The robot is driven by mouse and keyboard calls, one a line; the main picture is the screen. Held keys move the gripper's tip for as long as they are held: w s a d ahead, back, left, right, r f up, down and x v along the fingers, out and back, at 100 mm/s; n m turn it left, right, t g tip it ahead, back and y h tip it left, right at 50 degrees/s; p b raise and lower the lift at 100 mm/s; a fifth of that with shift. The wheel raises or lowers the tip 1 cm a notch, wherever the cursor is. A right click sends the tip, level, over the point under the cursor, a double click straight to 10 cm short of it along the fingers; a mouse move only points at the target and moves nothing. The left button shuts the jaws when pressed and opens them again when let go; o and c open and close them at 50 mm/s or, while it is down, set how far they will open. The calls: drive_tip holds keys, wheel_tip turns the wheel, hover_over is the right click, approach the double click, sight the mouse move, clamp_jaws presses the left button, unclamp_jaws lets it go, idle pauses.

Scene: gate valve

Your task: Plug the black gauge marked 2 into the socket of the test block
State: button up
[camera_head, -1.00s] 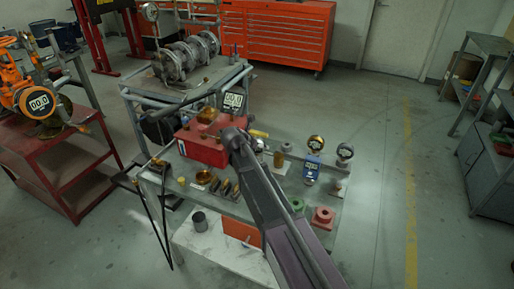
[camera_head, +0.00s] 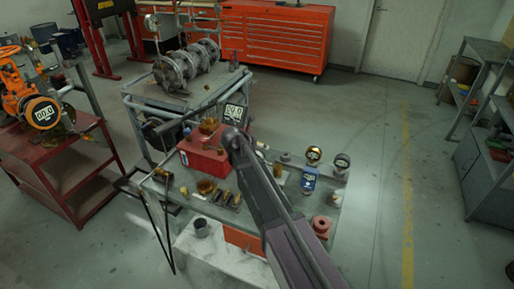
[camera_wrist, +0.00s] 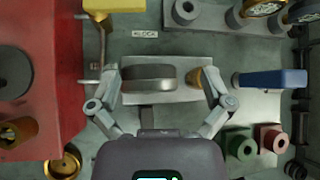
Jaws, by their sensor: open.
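My gripper (camera_wrist: 160,78) is open in the wrist view, pointing down over the bench, with one finger on either side of a dark round thing with grey rims (camera_wrist: 148,78). This looks like a gauge seen edge-on from above; no number is readable, and I cannot tell whether the fingers touch it. In the head view my arm hides it. A dark gauge with a white face (camera_head: 341,161) stands at the bench's right. The red block (camera_head: 203,160) with brass fittings lies left of my gripper, also in the wrist view (camera_wrist: 62,90). Which part is the test block's socket is unclear.
A brass cylinder (camera_wrist: 194,78) stands close to the right finger. A blue instrument (camera_wrist: 272,78), a gold gauge (camera_head: 313,154), and green (camera_wrist: 239,143) and red (camera_wrist: 271,138) fittings stand to the right.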

drive_tip(key=shift+r+p, duration=1.55)
drive_tip(key=shift+r, duration=0.35)
drive_tip(key=s+d+f+m+g+y, duration=0.1)
drive_tip(key=s+d+f+m+g, duration=0.1)
drive_tip(key=s+d+m, duration=0.5)
drive_tip(key=s+d+f+m+g+y, duration=0.2)
drive_tip(key=s+d+m, duration=0.6)
drive_tip(key=m, duration=0.5)
drive_tip(key=s+d+f+m+g+y, duration=0.1)
drive_tip(key=s+d+f+m+g, duration=0.1)
drive_tip(key=s+d+m, duration=0.5)
drive_tip(key=shift+s+d+m+g, duration=0.15)
drive_tip(key=shift+s+m+g, duration=0.4)
drive_tip(key=shift+m, duration=0.5)
drive_tip(key=shift+s+d+m+g, duration=0.15)
drive_tip(key=shift+s+m+g, duration=0.2)
drive_tip(key=shift+s+m, duration=0.55)
drive_tip(key=shift+s+d+m+y, duration=0.25)
drive_tip(key=shift+s+m+y, duration=0.3)
drive_tip(key=shift+m, duration=0.6)
